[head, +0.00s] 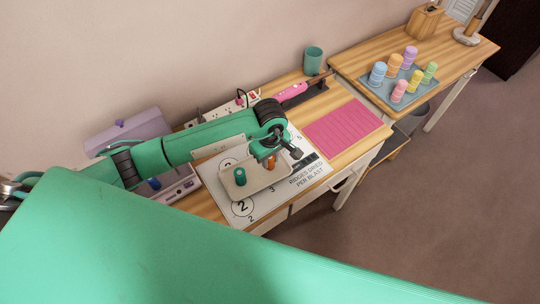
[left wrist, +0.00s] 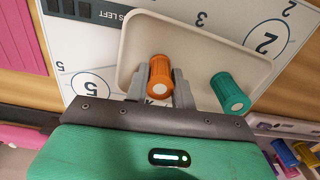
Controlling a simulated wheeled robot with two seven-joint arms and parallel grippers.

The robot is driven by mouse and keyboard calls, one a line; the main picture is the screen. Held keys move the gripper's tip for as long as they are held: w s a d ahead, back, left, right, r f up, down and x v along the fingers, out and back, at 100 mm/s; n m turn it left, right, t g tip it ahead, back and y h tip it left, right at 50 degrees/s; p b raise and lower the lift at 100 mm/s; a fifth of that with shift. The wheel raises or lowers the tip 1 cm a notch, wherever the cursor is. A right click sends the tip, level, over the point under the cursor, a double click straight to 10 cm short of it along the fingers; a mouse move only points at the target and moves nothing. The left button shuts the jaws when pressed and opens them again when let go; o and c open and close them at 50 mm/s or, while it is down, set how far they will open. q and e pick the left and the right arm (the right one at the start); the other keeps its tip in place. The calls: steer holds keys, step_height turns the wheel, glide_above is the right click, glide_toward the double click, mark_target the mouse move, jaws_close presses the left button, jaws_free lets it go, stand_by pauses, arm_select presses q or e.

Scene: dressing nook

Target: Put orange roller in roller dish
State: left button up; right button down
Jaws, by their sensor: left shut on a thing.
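The orange roller (head: 271,161) is upright between the fingers of my left gripper (head: 269,155), which is shut on it over the right part of the beige roller dish (head: 262,185). In the left wrist view the orange roller (left wrist: 159,74) shows between the two grey fingers (left wrist: 160,88), with the dish (left wrist: 185,38) around and beneath it. I cannot tell whether its lower end touches the dish. A teal roller (head: 240,177) stands in the left part of the dish and also shows in the left wrist view (left wrist: 230,92). My right gripper is not in view.
The dish lies on a white numbered board (head: 210,180). A pink mat (head: 343,126) is to the right, a pink-handled tool (head: 291,92) and green cup (head: 313,60) behind. Several pastel rollers stand on a grey tray (head: 385,95) on the farther table. A lilac open case (head: 128,135) is left.

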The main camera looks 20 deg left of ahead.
arm_select(q)
steer(key=shift+f+b, duration=0.3)
steer(key=o, duration=1)
steer(key=shift+r, duration=0.1)
steer(key=shift+r+p, duration=0.2)
steer(key=shift+p, duration=0.15)
step_height(320, 180, up, 12)
steer(key=b, duration=0.3)
